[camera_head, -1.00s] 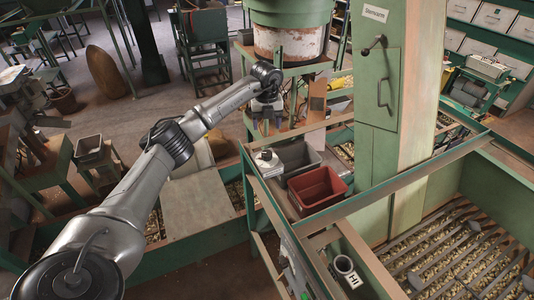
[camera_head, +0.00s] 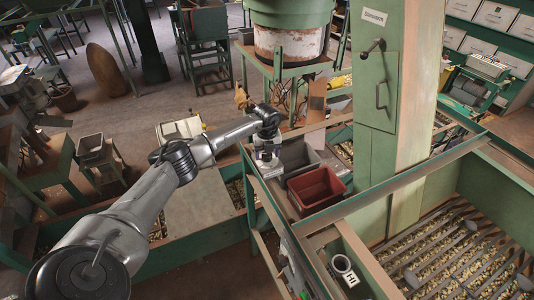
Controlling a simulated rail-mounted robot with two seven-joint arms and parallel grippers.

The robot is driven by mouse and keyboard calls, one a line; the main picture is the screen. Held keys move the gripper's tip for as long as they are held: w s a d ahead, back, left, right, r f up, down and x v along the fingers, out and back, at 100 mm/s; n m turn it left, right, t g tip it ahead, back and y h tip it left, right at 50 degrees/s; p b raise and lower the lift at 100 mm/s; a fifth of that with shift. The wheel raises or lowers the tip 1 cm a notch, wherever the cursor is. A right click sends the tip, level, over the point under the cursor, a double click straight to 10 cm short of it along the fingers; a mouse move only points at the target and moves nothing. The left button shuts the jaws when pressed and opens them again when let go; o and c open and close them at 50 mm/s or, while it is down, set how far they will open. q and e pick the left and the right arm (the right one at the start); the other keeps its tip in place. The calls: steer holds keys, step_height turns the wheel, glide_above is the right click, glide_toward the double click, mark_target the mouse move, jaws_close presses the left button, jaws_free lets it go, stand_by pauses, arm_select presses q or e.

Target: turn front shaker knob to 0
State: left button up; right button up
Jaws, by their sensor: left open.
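My left gripper (camera_head: 267,160) reaches in from the left and points down at the left end of the green-framed shelf, over a small white object that it now mostly covers. Whether it touches that object cannot be told. The gripper is open, and I see nothing held in it. I cannot make out a front shaker knob or its setting for certain. A narrow grey panel with small fittings (camera_head: 291,250) runs along the front side of the green frame. My right gripper is not in view.
A grey bin (camera_head: 297,156) and a red-brown bin (camera_head: 316,189) stand right of the gripper. A green pillar (camera_head: 414,120) with a lever rises behind them.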

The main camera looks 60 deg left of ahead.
arm_select(q)
steer(key=shift+f, duration=0.45)
steer(key=shift+c, duration=0.3)
steer(key=c, duration=0.9)
steer(key=shift+r, duration=0.1)
